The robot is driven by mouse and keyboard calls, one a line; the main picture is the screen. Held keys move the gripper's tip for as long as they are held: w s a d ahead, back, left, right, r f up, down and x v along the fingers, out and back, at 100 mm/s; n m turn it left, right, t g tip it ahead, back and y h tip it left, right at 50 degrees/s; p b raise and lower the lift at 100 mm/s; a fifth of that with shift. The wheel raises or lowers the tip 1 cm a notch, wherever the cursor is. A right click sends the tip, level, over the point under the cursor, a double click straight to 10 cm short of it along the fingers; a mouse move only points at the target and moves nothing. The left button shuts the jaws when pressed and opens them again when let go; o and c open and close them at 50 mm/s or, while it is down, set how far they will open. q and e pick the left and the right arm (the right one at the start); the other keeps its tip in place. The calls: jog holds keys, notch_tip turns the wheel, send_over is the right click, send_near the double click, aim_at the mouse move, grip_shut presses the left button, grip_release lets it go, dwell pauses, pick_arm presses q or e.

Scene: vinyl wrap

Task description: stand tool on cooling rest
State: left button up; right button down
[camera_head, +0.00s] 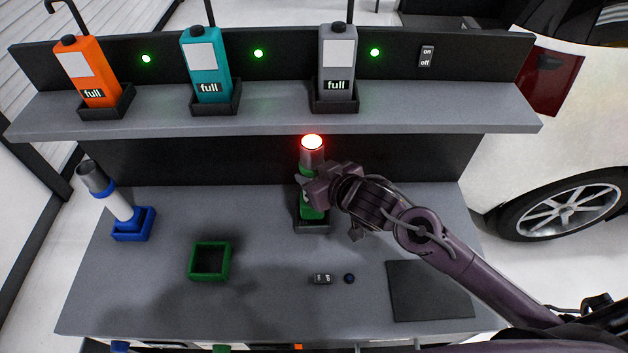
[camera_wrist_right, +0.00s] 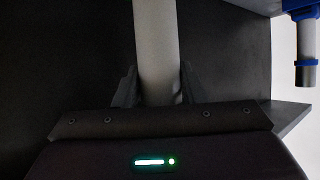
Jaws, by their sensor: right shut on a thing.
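A heat tool (camera_head: 309,205) with a green body, grey barrel and glowing red tip is upright in or just above a dark grey holder (camera_head: 313,228) at the middle of the bench. I cannot tell whether its base is seated. My right gripper (camera_head: 318,189) is shut on its middle and hides part of it. In the right wrist view the pale shaft of the tool (camera_wrist_right: 157,45) runs between the fingers (camera_wrist_right: 157,85). An empty green square rest (camera_head: 210,261) lies to the left of it. My left gripper is not in view.
A blue tool (camera_head: 117,207) stands in a blue rest (camera_head: 132,224) at the left. Orange (camera_head: 87,70), teal (camera_head: 206,66) and grey (camera_head: 337,66) bottles marked "full" stand on the shelf above. A small switch (camera_head: 322,279) and dark mat (camera_head: 430,290) lie in front.

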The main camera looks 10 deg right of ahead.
jog(key=shift+f+p, duration=0.45)
jog(key=shift+f, duration=1.15)
jog(key=c, duration=0.9)
grip_release()
jog(key=shift+s+f, duration=0.1)
jog(key=shift+f, duration=0.1)
jog(key=b+v, duration=0.1)
jog(key=v, duration=1.1)
jog(key=shift+b, duration=0.35)
jog(key=shift+r, duration=0.15)
